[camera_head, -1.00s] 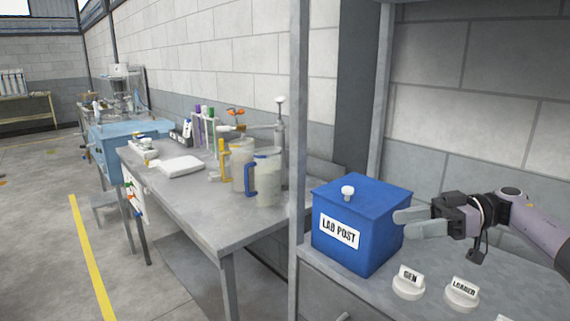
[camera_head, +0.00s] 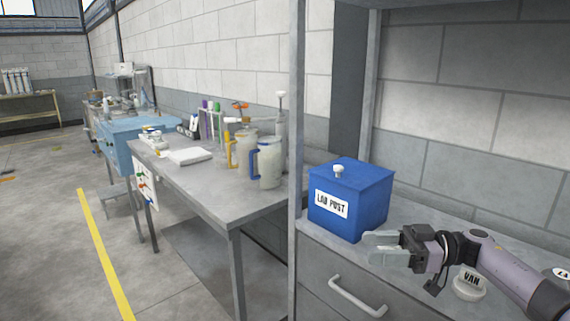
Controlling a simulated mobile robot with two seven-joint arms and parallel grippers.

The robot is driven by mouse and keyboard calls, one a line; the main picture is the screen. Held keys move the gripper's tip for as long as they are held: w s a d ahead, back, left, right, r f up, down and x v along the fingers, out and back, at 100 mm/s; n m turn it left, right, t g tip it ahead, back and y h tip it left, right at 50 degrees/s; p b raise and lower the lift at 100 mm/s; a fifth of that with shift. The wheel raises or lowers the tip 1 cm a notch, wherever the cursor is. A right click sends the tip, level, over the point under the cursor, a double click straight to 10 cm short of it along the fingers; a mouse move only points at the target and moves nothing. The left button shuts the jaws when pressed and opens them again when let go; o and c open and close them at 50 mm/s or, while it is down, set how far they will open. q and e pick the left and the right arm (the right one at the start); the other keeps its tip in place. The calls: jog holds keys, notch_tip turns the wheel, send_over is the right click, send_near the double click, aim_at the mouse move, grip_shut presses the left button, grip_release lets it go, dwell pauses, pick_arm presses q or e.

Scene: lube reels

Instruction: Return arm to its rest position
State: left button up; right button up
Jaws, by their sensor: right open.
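My right gripper (camera_head: 376,248) is in the lower right of the head view. Its fingers are apart and empty, pointing left, in front of the blue box marked LAB POST (camera_head: 346,197). Whether the fingers touch the box cannot be told. My right arm (camera_head: 497,268) comes in from the right edge, above the grey cabinet top. My left gripper is not in view.
A white round piece marked VAN (camera_head: 469,284) lies beside my right arm on the grey cabinet (camera_head: 319,261), which has a drawer handle (camera_head: 357,296). A grey post (camera_head: 297,120) rises left of the box. A bench (camera_head: 226,206) holds jugs (camera_head: 265,163) further left.

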jog(key=s+a+f+m+t+h, duration=0.2)
jog(key=s+a+f+m+t, duration=0.2)
jog(key=f+t, duration=0.25)
jog(key=s+a+f+m+t+h, duration=0.1)
jog(key=s+a+f+m+t, duration=0.25)
jog(key=a+f+t, duration=0.35)
jog(key=s+d+f+m+g+h, duration=0.2)
jog(key=s+d+f+h, duration=0.4)
jog(key=s, duration=0.5)
jog(key=s+d+f+m+g+h, duration=0.2)
jog(key=s+d+f+m+h, duration=0.2)
jog(key=s+f, duration=0.6)
jog(key=d+h, duration=0.2)
jog(key=d, duration=0.1)
jog(key=shift+s+f+h, duration=0.3)
jog(key=shift+s+f, duration=0.1)
jog(key=shift+m+g, duration=0.25)
